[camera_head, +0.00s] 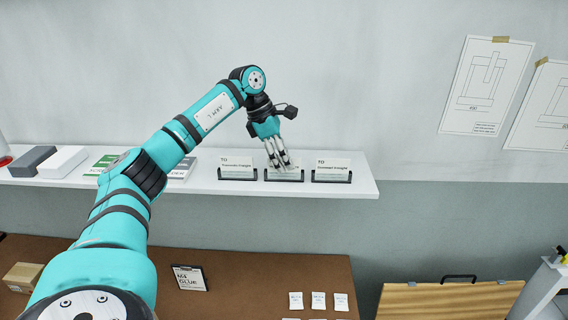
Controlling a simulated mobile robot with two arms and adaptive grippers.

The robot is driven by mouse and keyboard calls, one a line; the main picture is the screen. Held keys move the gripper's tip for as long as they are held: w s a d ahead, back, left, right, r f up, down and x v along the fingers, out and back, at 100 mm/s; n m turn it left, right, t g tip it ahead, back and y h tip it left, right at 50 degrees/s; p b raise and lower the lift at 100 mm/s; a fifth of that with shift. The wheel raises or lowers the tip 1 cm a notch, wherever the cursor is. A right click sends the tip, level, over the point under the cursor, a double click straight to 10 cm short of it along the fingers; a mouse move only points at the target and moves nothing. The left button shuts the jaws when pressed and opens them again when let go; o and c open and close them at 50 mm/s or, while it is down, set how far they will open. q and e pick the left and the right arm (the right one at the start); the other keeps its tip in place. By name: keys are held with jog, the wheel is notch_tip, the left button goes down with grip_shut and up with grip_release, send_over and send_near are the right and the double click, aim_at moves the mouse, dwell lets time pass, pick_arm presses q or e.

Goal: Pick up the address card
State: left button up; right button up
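Three address cards stand in dark holders on the white shelf. The left card (236,162) and the right card (332,163) show plainly, each with a "TO" line. The middle card (294,171) is mostly hidden behind my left gripper (281,165). The gripper points down with its fingertips at the middle card, just above its holder (284,177). Its fingers look close together; whether they touch or grip the card is too small to tell. My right gripper is not in view.
The white shelf (365,187) also carries a grey box (33,161) and a white box (63,161) at left. Below, a brown table (250,275) holds a glue sign (190,278), a small carton (22,277) and several small white cards (318,301). A wooden case (450,298) stands at lower right.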

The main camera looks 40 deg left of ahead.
pick_arm(q)
jog(key=shift+w+f, duration=0.1)
jog(key=shift+f, duration=0.1)
grip_shut()
jog(key=shift+r, duration=0.15)
